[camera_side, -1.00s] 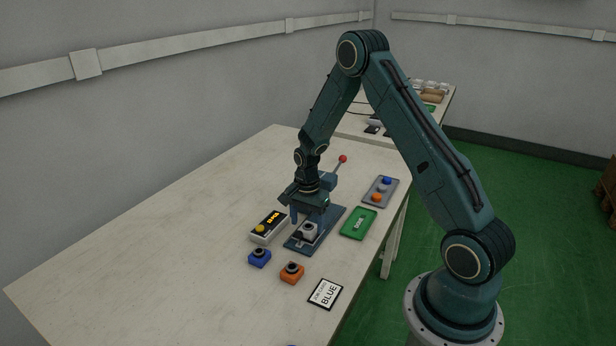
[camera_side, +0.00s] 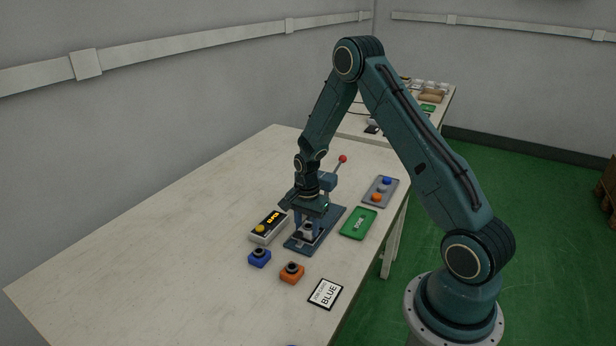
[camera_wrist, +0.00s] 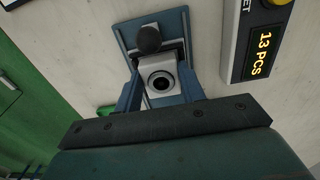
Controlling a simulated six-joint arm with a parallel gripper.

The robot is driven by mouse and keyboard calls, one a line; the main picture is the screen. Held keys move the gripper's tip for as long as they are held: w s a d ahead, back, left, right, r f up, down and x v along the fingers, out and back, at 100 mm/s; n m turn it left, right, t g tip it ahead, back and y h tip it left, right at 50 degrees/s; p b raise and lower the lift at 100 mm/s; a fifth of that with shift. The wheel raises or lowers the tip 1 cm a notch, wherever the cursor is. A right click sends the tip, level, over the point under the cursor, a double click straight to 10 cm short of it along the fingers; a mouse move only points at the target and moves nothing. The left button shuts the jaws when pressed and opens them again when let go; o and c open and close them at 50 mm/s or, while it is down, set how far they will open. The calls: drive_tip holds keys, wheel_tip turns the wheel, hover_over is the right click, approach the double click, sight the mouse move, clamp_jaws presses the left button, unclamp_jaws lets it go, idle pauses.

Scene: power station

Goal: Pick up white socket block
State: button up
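The white socket block (camera_side: 307,230) sits on the blue-grey fixture plate (camera_side: 325,234) on the table. In the wrist view the block (camera_wrist: 160,80) shows its round dark socket facing up. My gripper (camera_side: 309,224) points down over the block. In the wrist view my gripper's (camera_wrist: 160,88) blue fingers stand one on each side of the block. They look open, with little room beside it; contact cannot be made out. A black knob (camera_wrist: 148,39) on the fixture stands beside the block.
A counter box (camera_side: 268,227) reading 13 PCS is left of the fixture. Blue (camera_side: 260,258) and orange (camera_side: 292,272) blocks and a BLUE card (camera_side: 325,294) lie in front. A green tray (camera_side: 359,223) and grey tray (camera_side: 381,191) are to the right. A red-knobbed lever (camera_side: 342,159) rises behind.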

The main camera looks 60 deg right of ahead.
sight(307, 227)
drive_tip(key=shift+r, duration=0.1)
wheel_tip(307, 227, up, 20)
idle(1.0)
idle(0.5)
drive_tip(key=s+d+f, duration=0.1)
drive_tip(key=s+d, duration=0.9)
drive_tip(key=d, duration=0.3)
drive_tip(key=shift+s+d, duration=0.15)
drive_tip(key=shift+s, duration=0.25)
drive_tip(key=shift+f, duration=0.2)
wheel_tip(307, 227, down, 16)
